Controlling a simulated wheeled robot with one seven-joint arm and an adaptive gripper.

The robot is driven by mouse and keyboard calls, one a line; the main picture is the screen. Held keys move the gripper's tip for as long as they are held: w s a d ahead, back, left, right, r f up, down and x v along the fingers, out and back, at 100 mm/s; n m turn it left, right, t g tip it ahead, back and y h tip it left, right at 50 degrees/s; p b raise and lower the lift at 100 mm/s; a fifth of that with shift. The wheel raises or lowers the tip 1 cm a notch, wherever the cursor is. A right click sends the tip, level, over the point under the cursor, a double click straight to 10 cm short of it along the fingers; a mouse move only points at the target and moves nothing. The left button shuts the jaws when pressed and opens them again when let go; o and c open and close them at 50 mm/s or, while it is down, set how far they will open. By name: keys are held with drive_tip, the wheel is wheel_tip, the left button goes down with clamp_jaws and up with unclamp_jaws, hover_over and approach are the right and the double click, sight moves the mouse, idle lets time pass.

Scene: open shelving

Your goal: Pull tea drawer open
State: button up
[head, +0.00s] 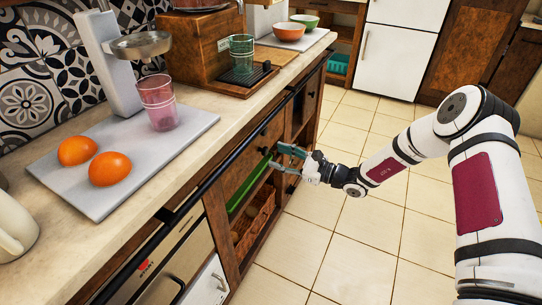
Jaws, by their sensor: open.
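A wooden drawer front (238,168) with a dark round knob (263,150) sits just under the counter edge, in the middle of the head view. It looks shut. No label on it can be read, so I cannot tell for sure that it is the tea drawer. My gripper (276,157) is open and empty in front of the cabinet, close to this drawer and its knob. Its fingers point left toward the cabinet face. I cannot tell whether a finger touches the knob. The fingers partly cover the cabinet front.
An open shelf below holds a green tray (249,186) and a wicker basket (253,222). A dark rail (207,185) runs along the counter edge. On the counter are a board (125,178) with two oranges, a glass and a juicer, and a wooden stand (191,52). The tiled floor is clear.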

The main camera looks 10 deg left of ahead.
sight(267, 153)
drive_tip(key=shift+x, duration=1.9)
clamp_jaws()
